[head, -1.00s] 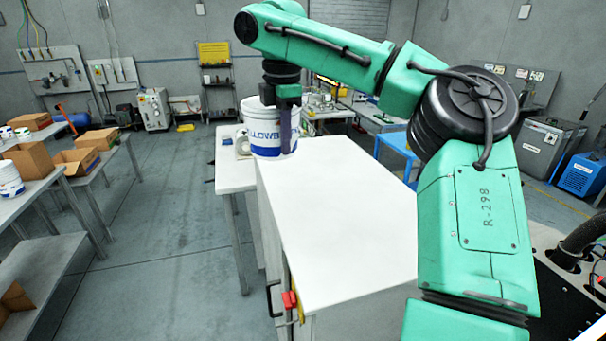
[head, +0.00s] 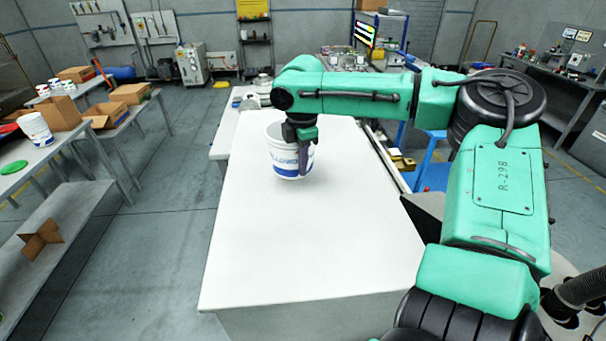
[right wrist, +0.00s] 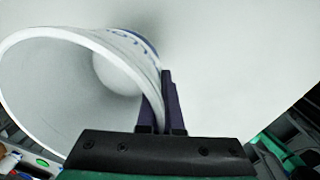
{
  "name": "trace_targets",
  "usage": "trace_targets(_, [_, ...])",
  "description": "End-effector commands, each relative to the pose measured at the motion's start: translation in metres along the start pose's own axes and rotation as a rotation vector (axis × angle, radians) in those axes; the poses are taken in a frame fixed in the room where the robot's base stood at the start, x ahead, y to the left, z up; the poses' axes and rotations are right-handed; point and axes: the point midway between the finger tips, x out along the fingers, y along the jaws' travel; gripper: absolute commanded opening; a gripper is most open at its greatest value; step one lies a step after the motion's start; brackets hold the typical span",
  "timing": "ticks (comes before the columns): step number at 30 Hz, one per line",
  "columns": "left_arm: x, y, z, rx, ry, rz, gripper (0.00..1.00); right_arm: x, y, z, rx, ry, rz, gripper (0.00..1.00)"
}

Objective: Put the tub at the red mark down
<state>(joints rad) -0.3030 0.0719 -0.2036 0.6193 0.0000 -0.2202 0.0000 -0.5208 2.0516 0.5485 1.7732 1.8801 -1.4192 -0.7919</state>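The tub (head: 282,158) is white with a blue band of lettering, open at the top and empty as far as I can see. My right gripper (head: 303,160) is shut on the tub's wall at its right side, fingers pointing down. In the right wrist view the tub (right wrist: 60,85) lies to the left of the fingers, its rim pinched between them (right wrist: 163,105). The tub is upright over the white worktop (head: 300,240); I cannot tell whether its base touches. No red mark shows on the worktop. My left gripper is out of view.
The worktop in front of the tub is bare. Another table with small items (head: 262,85) adjoins its far end. A blue stool (head: 432,160) stands at right.

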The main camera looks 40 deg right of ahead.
Motion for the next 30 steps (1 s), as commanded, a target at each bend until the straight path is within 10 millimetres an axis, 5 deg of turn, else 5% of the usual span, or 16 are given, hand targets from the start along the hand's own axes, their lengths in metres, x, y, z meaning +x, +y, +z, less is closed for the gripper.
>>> trace_targets(9, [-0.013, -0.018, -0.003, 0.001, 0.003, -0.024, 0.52, 0.045, -0.005, -0.001, 0.0, 0.0, 0.001, 0.0])
trace_targets(13, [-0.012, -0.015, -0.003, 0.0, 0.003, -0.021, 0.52, 0.045, -0.004, -0.001, 0.001, 0.0, 0.001, 0.0])
trace_targets(15, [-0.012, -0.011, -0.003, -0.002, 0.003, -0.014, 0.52, 0.045, -0.005, -0.001, 0.0, 0.0, 0.0, 0.3])
trace_targets(16, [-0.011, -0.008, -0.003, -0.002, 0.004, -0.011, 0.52, 0.045, -0.005, -0.001, 0.0, 0.0, 0.0, 0.33])
trace_targets(26, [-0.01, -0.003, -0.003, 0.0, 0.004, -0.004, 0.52, 0.042, -0.004, -0.002, 0.0, 0.0, 0.001, 0.33])
trace_targets(30, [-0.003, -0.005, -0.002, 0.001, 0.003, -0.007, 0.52, 0.021, -0.003, -0.002, 0.0, 0.002, 0.006, 0.33])
